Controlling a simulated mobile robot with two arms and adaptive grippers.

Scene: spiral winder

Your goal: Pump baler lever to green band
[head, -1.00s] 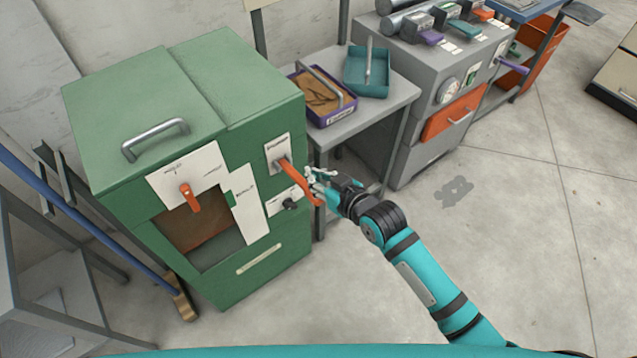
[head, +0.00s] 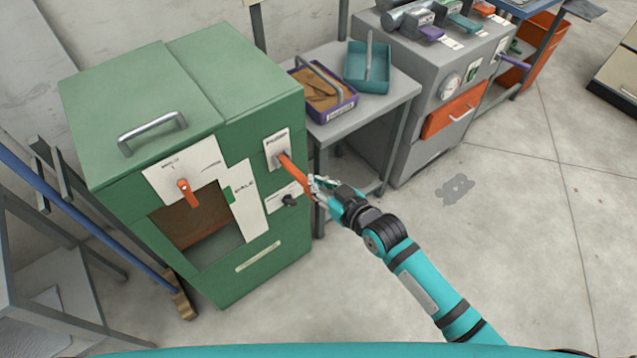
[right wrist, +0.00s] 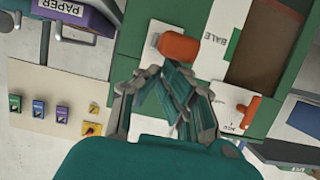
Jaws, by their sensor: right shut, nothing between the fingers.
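The green baler (head: 200,110) stands at the left. Its orange pump lever (head: 291,167) sticks out from a white plate on the front right and slopes down toward me. My right gripper (head: 317,190) is beside the lever's outer end, with its fingers shut and nothing between them. In the right wrist view the closed fingers (right wrist: 172,95) are just below the orange lever (right wrist: 180,47); I cannot tell whether they touch it. A white BALE panel (head: 245,200) has a small green mark at its left edge. My left gripper is not in view.
A second orange handle (head: 187,193) hangs above the baler's window, and a black knob (head: 289,200) sits below the lever. A grey table (head: 385,112) with purple and teal trays stands right of the baler. The floor at the right is open.

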